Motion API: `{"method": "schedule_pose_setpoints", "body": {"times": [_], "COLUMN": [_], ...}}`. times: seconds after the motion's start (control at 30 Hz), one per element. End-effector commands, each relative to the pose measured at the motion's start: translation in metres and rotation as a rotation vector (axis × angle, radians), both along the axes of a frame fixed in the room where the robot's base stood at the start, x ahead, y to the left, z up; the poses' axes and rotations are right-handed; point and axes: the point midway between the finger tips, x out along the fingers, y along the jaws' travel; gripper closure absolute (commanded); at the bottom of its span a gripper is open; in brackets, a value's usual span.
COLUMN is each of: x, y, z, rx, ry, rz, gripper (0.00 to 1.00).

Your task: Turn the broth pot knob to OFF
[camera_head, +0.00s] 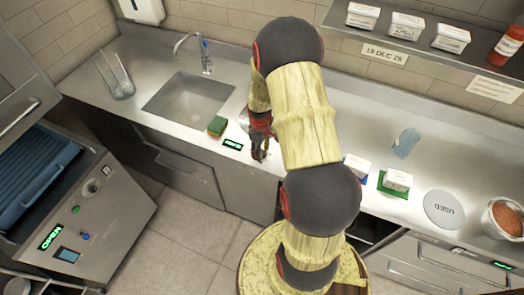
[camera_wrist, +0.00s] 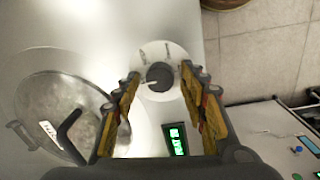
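The knob (camera_wrist: 159,76) is a dark grey round dial on a pale round plate with small marks, too blurred to read. It lies just beyond and between my fingertips in the wrist view; I cannot tell whether they touch it. My gripper (camera_wrist: 159,82) is open, with yellow-lined fingers apart. In the head view my gripper (camera_head: 260,152) hangs low at the counter's front edge and the knob is hidden there. A pot with a glass lid (camera_wrist: 55,95) and dark handle stands left of the knob. A green-lit display (camera_wrist: 175,139) sits near the knob; its text is unclear.
A green and yellow sponge (camera_head: 217,126) lies left of my gripper, before the sink (camera_head: 187,100). White tubs (camera_head: 397,180), a "USED" disc (camera_head: 444,210) and a bowl of brown food (camera_head: 503,219) stand right. An appliance reading OPEN (camera_head: 90,225) is at left.

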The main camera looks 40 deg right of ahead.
Motion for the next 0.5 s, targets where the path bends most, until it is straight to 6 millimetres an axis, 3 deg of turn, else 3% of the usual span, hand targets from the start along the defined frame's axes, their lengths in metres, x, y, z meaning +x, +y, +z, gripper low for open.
{"method": "schedule_pose_setpoints", "body": {"times": [0.33, 0.5], "x": [0.000, 0.001], "y": [0.000, 0.000], "z": [0.001, 0.019], "rx": [0.000, -0.002], "ry": [0.000, -0.002], "rz": [-0.001, -0.001], "gripper": [0.54, 0.54]}}
